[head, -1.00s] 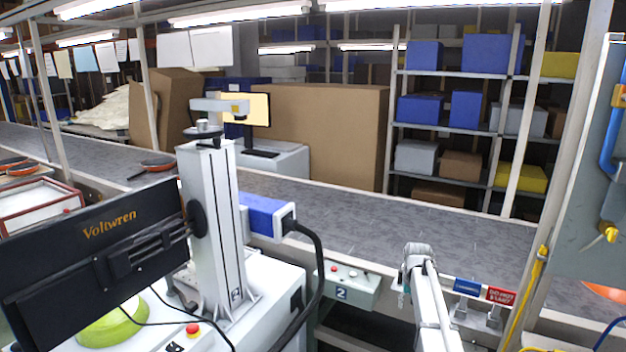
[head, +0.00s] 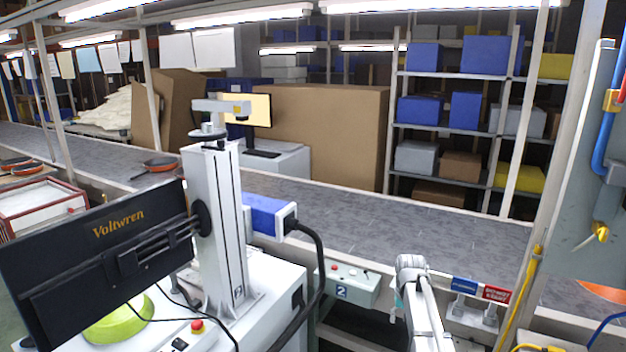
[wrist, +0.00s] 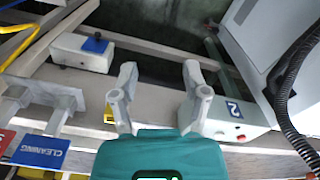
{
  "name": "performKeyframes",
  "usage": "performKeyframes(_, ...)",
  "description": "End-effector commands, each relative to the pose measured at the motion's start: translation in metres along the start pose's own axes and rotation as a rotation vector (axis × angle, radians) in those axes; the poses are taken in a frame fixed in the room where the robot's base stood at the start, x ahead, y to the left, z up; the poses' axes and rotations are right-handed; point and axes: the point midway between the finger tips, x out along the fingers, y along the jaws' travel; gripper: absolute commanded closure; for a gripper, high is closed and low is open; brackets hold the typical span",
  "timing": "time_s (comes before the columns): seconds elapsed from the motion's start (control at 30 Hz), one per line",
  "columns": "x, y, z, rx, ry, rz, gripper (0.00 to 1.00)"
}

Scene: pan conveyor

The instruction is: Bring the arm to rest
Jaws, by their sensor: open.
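My gripper (wrist: 158,95) shows in the wrist view with its two pale fingers spread apart and nothing between them. Its teal body fills the bottom middle of that view. Below the fingers are the conveyor's frame rails and a dark gap. In the head view my pale arm (head: 418,300) stands at the lower right, in front of the conveyor's near edge. The fingers cannot be made out there.
The grey conveyor belt (head: 350,216) runs across behind my arm, with an orange pan (head: 160,164) at its left. A control box marked 2 (head: 347,284) is left of my arm. A marking machine (head: 222,230) stands further left. A blue sign (head: 465,286) is to the right.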

Motion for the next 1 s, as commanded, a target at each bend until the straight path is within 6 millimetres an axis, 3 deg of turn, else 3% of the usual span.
performKeyframes(0.4, -0.029, -0.046, 0.137, -0.090, 0.000, 0.000, 0.41)
performKeyframes(0.6, -0.040, -0.060, 0.192, -0.128, 0.000, 0.000, 0.41)
performKeyframes(0.8, -0.043, -0.066, 0.215, -0.146, 0.000, 0.000, 0.41)
performKeyframes(1.0, -0.043, -0.067, 0.216, -0.149, 0.000, 0.000, 0.41)
